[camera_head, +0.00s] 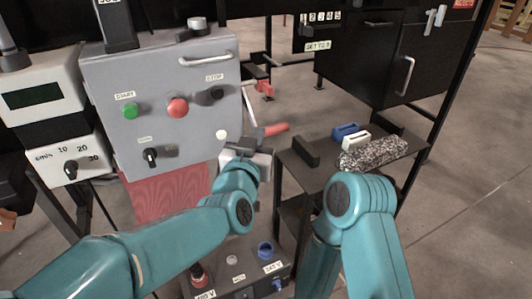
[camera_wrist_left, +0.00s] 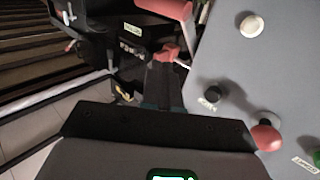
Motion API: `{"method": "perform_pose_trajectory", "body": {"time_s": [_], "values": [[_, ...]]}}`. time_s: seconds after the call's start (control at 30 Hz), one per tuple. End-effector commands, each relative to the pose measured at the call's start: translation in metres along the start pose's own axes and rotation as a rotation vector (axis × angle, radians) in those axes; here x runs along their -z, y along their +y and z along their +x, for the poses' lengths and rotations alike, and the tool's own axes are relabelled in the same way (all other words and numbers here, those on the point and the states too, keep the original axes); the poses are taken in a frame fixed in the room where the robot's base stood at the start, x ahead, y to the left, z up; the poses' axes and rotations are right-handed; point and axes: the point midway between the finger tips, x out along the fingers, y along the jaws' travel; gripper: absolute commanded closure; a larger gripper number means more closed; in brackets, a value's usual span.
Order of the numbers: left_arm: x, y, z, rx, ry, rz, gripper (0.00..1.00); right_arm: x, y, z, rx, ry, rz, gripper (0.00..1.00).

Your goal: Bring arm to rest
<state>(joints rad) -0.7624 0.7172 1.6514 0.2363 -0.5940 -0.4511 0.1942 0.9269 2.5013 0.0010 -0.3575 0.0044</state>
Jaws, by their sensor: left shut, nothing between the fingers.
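My left arm, teal, comes in from the left in the head view. Its gripper (camera_head: 252,139) is shut and empty in front of the lower right corner of the grey control box (camera_head: 195,75). In the left wrist view the dark shut fingers (camera_wrist_left: 163,85) point away, with the box face (camera_wrist_left: 235,70) to their right. A red handle (camera_head: 276,129) shows just beyond the gripper; whether they touch cannot be told. My right arm is bent at the lower right of the head view, and its gripper is out of view.
The box carries a green button (camera_head: 130,111), a red button (camera_head: 177,107) and black knobs. A small black table (camera_head: 300,180) at right holds a blue block (camera_head: 345,131), a white block (camera_head: 356,140) and a speckled piece (camera_head: 373,153). A lower panel (camera_head: 235,290) has a blue knob (camera_head: 265,249). Open floor lies right.

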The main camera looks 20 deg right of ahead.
Motion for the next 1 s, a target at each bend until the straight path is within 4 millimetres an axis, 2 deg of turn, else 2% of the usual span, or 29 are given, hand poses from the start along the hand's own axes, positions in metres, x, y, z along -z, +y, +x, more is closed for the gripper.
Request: {"method": "perform_pose_trajectory", "body": {"time_s": [0.1, 0.2, 0.4, 0.47, 0.57, 0.67, 0.7, 0.77, 0.8, 0.87, 0.9, 0.97, 1.0], "values": [[0.0, 0.013, -0.016, -0.002, 0.0, 0.0, 1.0, 0.001, 0.002, 0.004, 0.0, 0.003, 0.003, 1.0], [-0.001, 0.019, -0.025, 0.0, -0.001, -0.001, 1.0, 0.001, 0.002, 0.004, 0.0, 0.003, 0.003, 1.0], [0.0, 0.023, -0.03, 0.001, 0.0, 0.0, 1.0, 0.001, 0.003, 0.004, -0.001, 0.003, 0.004, 1.0], [-0.001, 0.019, -0.03, 0.009, -0.003, -0.002, 1.0, 0.001, 0.003, 0.004, 0.0, 0.003, 0.004, 1.0], [-0.013, -0.011, -0.026, 0.056, -0.022, -0.012, 1.0, 0.001, 0.003, 0.005, 0.0, 0.003, 0.004, 1.0], [-0.045, -0.07, -0.023, 0.148, -0.074, -0.032, 1.0, 0.001, 0.003, 0.005, 0.0, 0.003, 0.004, 1.0], [-0.066, -0.097, -0.025, 0.189, -0.11, -0.041, 1.0, 0.001, 0.003, 0.005, 0.0, 0.003, 0.004, 1.0], [-0.101, -0.134, -0.033, 0.244, -0.172, -0.053, 1.0, 0.001, 0.003, 0.005, 0.0, 0.003, 0.004, 1.0], [-0.125, -0.157, -0.041, 0.277, -0.217, -0.061, 1.0, 0.001, 0.003, 0.005, 0.0, 0.003, 0.003, 1.0], [-0.164, -0.186, -0.057, 0.317, -0.292, -0.075, 1.0, 0.001, 0.003, 0.005, 0.0, 0.003, 0.003, 1.0], [-0.191, -0.203, -0.07, 0.342, -0.345, -0.089, 1.0, 0.001, 0.003, 0.005, 0.0, 0.003, 0.003, 1.0], [-0.231, -0.225, -0.092, 0.373, -0.425, -0.118, 1.0, 0.001, 0.003, 0.005, 0.0, 0.003, 0.003, 1.0], [-0.257, -0.237, -0.11, 0.392, -0.482, -0.142, 1.0, 0.001, 0.003, 0.005, 0.0, 0.003, 0.003, 1.0]]}}
